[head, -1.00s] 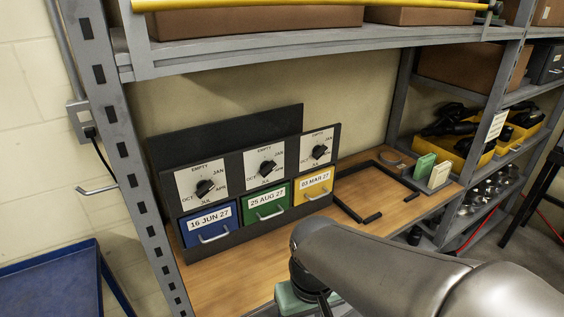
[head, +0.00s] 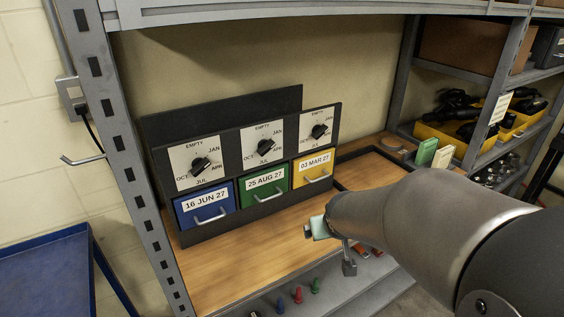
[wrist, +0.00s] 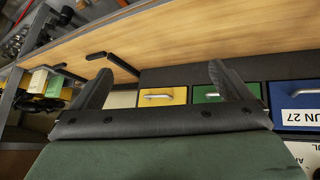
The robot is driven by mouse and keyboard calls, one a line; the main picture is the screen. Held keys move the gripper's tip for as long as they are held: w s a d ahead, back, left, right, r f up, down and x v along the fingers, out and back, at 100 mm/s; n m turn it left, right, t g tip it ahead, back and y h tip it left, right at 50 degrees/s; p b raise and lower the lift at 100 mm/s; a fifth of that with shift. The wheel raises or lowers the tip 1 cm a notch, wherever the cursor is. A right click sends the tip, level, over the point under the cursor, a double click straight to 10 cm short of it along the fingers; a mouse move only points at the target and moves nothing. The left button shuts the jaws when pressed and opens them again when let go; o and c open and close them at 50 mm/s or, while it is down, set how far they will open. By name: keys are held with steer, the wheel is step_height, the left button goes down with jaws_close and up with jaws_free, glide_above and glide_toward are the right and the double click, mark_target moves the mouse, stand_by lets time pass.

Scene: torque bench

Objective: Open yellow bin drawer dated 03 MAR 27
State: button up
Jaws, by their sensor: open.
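The yellow bin drawer (head: 312,169) labelled 03 MAR 27 is the rightmost of three in a dark rack, below a dial. It looks closed, with a metal handle on its front. In the wrist view the yellow drawer (wrist: 163,96) and its handle appear between my fingers, beyond them. My gripper (wrist: 160,68) is open and empty, its two dark fingers wide apart and not touching the handle. In the head view my arm reaches in from the right, in front of the rack, and my gripper is mostly hidden by it.
The green drawer (head: 264,185) dated 25 AUG 27 and the blue drawer (head: 206,206) dated 16 JUN 27 sit left of the yellow one. A black frame (head: 352,157) lies on the bench to the right. The wooden bench (head: 225,262) before the rack is clear.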

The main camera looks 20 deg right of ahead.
steer(key=w+d+f+n+t+b, duration=0.1)
steer(key=w+d+f+t+b, duration=0.2)
steer(key=w+d+t+b, duration=0.45)
steer(key=n+t+y+b, duration=0.2)
steer(key=n+t+y, duration=0.1)
steer(key=y, duration=0.4)
glide_toward(321, 179)
steer(key=x, duration=0.9)
steer(key=shift+d, duration=0.1)
